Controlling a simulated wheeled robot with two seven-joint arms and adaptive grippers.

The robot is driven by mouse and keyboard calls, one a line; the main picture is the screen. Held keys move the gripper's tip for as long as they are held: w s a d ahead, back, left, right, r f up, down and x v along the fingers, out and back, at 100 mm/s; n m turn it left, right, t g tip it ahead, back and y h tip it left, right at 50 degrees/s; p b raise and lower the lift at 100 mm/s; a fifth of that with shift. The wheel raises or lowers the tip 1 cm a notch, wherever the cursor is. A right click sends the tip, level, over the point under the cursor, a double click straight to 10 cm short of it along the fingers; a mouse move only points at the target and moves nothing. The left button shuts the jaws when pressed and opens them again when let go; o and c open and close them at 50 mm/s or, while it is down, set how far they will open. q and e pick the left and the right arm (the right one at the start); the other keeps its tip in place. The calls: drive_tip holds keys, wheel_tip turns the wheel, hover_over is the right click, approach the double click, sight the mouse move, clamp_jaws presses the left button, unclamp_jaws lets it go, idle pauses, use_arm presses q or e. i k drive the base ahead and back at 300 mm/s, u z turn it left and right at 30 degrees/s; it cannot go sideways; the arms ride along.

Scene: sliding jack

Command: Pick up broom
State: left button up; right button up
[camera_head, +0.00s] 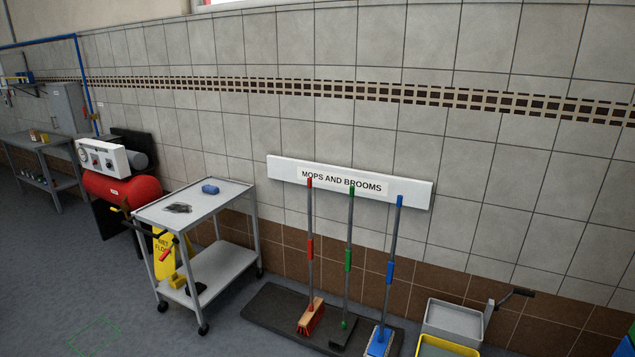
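Three long-handled tools stand upright below a white wall board (420,193) lettered "MOPS AND BROOMS". The left one is a broom (310,250) with a red-banded handle and a red-orange brush head (311,317). The middle one has a green-banded handle (348,261) and a dark head. The right one has a blue-banded handle (390,272) and a blue and white head (380,341). Their heads rest on a dark mat (270,305). Neither of my grippers is in view.
A grey two-shelf cart (215,268) on wheels stands left of the mat. A yellow wet-floor sign (164,254) and a red tank (122,189) are beside and behind it. A grey and yellow bucket (455,322) stands right of the mat. Open floor (110,300) lies at the front left.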

sight(316, 310)
drive_tip(key=u, duration=0.2)
drive_tip(key=i, duration=2.3)
drive_tip(key=u, duration=0.4)
